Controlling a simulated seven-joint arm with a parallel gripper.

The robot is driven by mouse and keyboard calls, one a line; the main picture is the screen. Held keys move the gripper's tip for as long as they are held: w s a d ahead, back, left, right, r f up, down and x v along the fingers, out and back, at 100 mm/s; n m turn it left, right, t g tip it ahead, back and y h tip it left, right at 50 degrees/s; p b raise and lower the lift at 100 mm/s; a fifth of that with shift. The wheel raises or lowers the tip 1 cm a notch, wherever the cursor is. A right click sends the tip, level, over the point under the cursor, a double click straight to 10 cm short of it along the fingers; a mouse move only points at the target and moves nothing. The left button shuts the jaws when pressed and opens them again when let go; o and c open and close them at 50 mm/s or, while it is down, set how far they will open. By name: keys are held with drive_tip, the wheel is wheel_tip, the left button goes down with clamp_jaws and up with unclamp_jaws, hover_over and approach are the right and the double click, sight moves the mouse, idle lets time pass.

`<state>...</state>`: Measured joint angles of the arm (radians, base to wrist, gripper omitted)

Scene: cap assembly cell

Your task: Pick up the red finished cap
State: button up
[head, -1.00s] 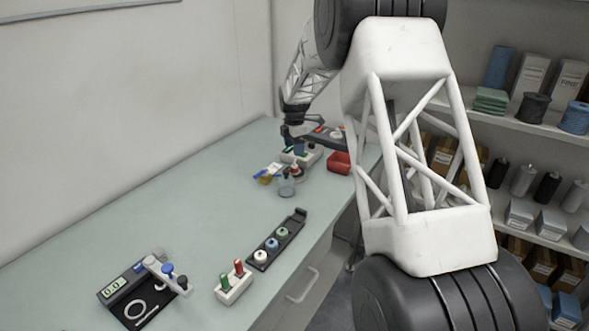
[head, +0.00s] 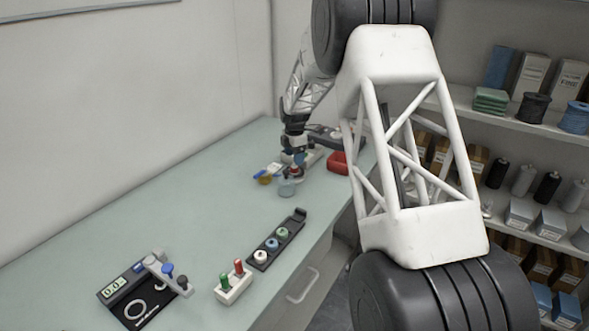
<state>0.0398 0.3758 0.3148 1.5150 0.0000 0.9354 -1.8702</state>
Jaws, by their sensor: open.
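My gripper (head: 297,160) is at the far end of the table, pointing down, with its jaws open. A small red piece (head: 296,178) shows right below the fingertips; it looks like the red cap, but it is too small and too covered to be sure. I cannot tell whether the fingers are around it or just above it. My gripper and wrist hide much of the pale block (head: 313,158) behind.
A clear cup (head: 287,187) and an amber dish (head: 265,179) stand close by the gripper. A red bin (head: 337,163) is to its right. Nearer are a black rack (head: 262,262), a white peg block (head: 235,291) and a black gauge device (head: 118,300). The table's left middle is clear.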

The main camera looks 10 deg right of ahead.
drive_tip(key=shift+f, duration=2)
drive_tip(key=c, duration=0.8)
